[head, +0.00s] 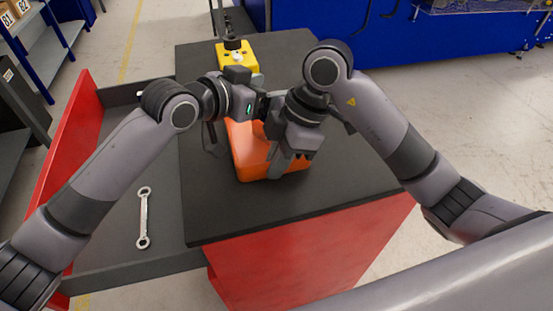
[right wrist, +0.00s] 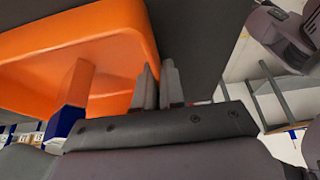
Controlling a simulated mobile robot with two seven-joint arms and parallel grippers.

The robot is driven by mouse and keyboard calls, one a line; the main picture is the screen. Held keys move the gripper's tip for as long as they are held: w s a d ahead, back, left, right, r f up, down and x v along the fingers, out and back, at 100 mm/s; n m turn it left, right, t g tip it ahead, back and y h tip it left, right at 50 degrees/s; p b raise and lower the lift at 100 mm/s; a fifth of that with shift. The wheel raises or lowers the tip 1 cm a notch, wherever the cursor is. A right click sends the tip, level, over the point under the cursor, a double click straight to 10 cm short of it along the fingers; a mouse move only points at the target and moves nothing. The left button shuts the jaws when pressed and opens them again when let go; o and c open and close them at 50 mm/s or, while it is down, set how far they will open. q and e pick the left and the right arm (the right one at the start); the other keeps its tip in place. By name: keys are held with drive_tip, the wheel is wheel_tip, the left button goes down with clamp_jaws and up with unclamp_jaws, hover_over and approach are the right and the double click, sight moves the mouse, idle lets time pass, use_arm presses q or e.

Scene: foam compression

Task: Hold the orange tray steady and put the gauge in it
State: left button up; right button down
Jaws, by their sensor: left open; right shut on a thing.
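The orange tray (head: 243,160) sits on the dark table top, partly hidden under my two arms. It also shows in the right wrist view (right wrist: 120,32), where its wall passes between the right gripper's fingers. My right gripper (head: 276,166) is shut on the tray's near wall; its fingers (right wrist: 158,88) show in the right wrist view. My left gripper (head: 266,107) is open above the tray's far part, its fingertips mostly hidden by the right arm. An upright piece with a blue and white lower part (right wrist: 70,110) shows against the tray; I cannot tell if it is the gauge.
A yellow device with a black top (head: 236,57) stands behind the tray. A double-ended wrench (head: 144,217) lies in the open drawer (head: 120,265) at left. The table top (head: 350,185) is clear at the right and front. A blue structure (head: 440,45) stands behind.

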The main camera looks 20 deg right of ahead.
drive_tip(key=shift+w, duration=0.15)
use_arm(q)
drive_tip(key=v, duration=1.2)
use_arm(e)
drive_tip(key=c, duration=1.1)
unclamp_jaws()
drive_tip(key=shift+c, duration=0.2)
drive_tip(key=v, duration=1)
drive_tip(key=shift+d+r, duration=0.15)
drive_tip(key=shift+r, duration=0.05)
drive_tip(key=shift+v, duration=0.8)
